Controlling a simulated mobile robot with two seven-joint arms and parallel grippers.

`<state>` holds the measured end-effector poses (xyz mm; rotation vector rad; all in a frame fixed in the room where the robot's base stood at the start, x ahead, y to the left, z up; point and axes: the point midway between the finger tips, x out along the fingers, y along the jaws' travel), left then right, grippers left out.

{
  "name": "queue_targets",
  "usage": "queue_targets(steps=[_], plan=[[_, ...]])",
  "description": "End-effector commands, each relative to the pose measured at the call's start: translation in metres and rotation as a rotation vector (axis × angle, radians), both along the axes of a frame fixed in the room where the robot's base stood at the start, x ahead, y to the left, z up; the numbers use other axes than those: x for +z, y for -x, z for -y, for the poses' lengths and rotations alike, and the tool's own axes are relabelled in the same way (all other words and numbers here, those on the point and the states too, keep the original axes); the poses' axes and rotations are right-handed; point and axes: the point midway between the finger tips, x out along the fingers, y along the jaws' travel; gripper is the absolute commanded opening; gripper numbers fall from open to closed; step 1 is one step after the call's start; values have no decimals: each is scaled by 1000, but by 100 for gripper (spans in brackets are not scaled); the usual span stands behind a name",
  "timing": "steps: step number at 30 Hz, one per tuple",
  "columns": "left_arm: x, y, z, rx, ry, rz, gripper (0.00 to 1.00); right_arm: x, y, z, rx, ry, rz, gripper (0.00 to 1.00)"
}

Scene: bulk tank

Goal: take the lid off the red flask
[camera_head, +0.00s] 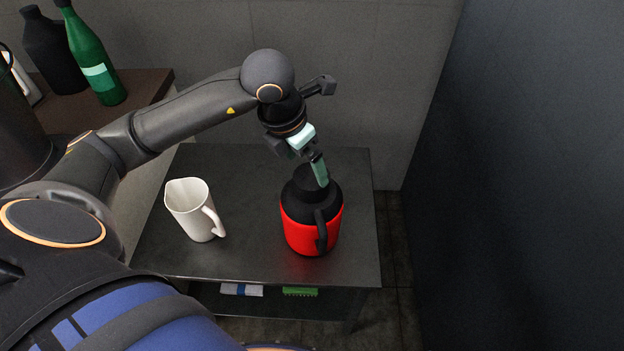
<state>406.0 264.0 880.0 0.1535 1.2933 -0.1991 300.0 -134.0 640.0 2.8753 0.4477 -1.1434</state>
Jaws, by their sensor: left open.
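The red flask (302,234) stands upright on a dark metal table (255,262), with a black shoulder and a black handle facing me. Its black lid (304,178) is on top. My left gripper (317,168) is just above and at the right of the lid, pointing down. It is open, with one pale green finger in front of the lid's right side. The other finger is hard to make out, and I cannot tell whether the fingers touch the lid. My right gripper is not in view.
A white pitcher (192,208) stands on the table left of the flask. A green bottle (93,58) and a black bottle (50,50) stand on a brown surface at the upper left. A dark wall (530,180) rises on the right. A lower shelf holds cloths.

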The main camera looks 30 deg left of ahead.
Motion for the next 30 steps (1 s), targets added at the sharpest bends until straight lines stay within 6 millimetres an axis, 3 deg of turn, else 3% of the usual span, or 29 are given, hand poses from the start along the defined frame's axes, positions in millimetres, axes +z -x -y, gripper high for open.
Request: queue_targets(steps=[9, 19, 30], plan=[[-42, -12, 6, -1, 2, -4, 100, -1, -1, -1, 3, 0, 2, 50], [-49, -15, 6, -1, 1, -1, 100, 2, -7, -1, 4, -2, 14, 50], [-48, -15, 6, -1, 2, 0, 58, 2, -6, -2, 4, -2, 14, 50]])
